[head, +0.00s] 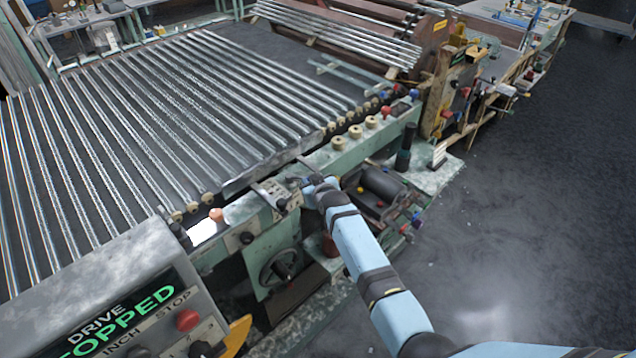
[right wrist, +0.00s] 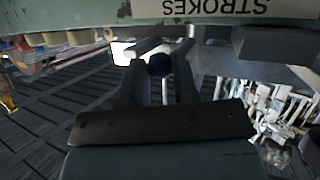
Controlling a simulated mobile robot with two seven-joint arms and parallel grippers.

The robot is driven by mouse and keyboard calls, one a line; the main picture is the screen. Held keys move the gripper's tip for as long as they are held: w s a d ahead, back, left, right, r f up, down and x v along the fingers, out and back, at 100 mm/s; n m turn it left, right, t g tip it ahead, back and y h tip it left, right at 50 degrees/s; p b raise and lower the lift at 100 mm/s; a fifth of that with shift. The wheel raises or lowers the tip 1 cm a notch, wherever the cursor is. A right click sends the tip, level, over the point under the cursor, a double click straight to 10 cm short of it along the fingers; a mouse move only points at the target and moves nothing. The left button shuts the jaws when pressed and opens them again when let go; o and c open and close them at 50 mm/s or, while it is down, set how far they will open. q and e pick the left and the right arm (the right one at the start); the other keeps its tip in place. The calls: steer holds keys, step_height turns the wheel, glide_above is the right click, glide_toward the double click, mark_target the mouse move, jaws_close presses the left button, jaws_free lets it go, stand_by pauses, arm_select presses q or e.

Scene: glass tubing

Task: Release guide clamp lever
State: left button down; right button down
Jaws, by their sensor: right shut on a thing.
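My right gripper (head: 297,184) reaches in from the lower right to the green front rail (head: 345,158) of the tubing machine. In the right wrist view its two fingers (right wrist: 160,78) are shut on a dark round knob (right wrist: 158,65), which appears to be the end of the guide clamp lever. The lever's shaft and pivot are hidden by the fingers and the rail. In the head view the gripper and wrist cover the knob. My left gripper is not in view.
A pale plate with dark holes (head: 279,194) sits on the rail beside the gripper. An upside-down "STROKES" label (right wrist: 225,8) is close above it. Glass tubes (head: 130,110) lie behind; a handwheel (head: 281,268) is below. A control panel reading "DRIVE STOPPED" (head: 115,318) stands at lower left. The right floor is clear.

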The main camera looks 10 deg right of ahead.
stand_by(0.4)
steer(key=c, duration=0.9)
jaws_free()
steer(key=shift+s, duration=0.1)
